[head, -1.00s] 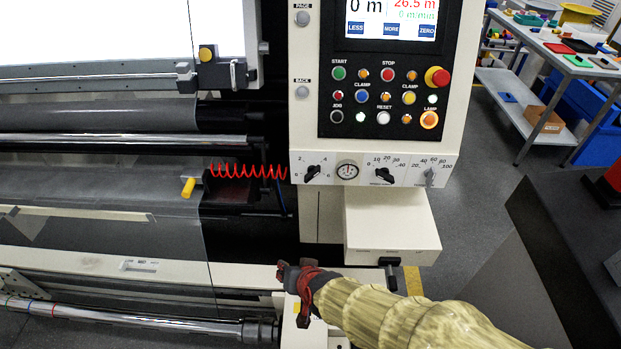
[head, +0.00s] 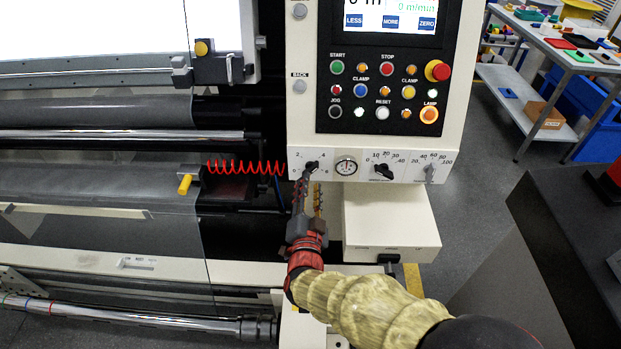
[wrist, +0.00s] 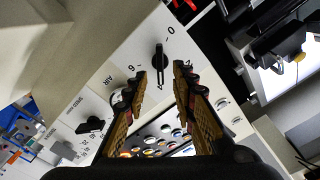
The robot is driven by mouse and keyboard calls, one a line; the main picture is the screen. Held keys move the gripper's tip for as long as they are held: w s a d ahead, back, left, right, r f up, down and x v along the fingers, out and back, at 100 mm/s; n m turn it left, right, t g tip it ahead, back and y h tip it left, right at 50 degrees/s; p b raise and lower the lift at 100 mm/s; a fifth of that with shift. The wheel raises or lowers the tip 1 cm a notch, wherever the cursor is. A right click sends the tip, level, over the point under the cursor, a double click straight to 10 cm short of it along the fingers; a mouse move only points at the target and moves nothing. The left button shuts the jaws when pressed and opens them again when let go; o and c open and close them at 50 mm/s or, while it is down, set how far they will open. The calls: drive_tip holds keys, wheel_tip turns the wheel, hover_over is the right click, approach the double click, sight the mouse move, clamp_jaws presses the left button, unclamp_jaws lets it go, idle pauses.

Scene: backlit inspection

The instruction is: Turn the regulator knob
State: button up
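The regulator knob (head: 312,167) is the black pointer knob on the white strip at the panel's lower left, beside a round gauge (head: 346,167). In the wrist view the knob (wrist: 160,60) stands between "0" and "6" marks, near the word "AIR". My gripper (head: 309,184) is just below and in front of the knob, fingers pointing up at it. In the wrist view my gripper (wrist: 160,73) is open and empty, with one fingertip on each side of the knob's line. The knob appears just beyond the tips; I see no contact. In the head view a fingertip partly covers the knob.
Two more knobs sit to the right: a black one (head: 383,171) and a grey one (head: 431,173). A button panel (head: 385,90) is above. A white box (head: 390,220) juts out below the strip. A red coiled hose (head: 245,167) hangs left of the knob.

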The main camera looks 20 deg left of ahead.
sight(311, 173)
drive_tip(key=b+x, duration=0.1)
drive_tip(key=x, duration=0.3)
drive_tip(key=shift+w+a, duration=0.1)
drive_tip(key=shift+w, duration=0.15)
clamp_jaws()
idle(0.4)
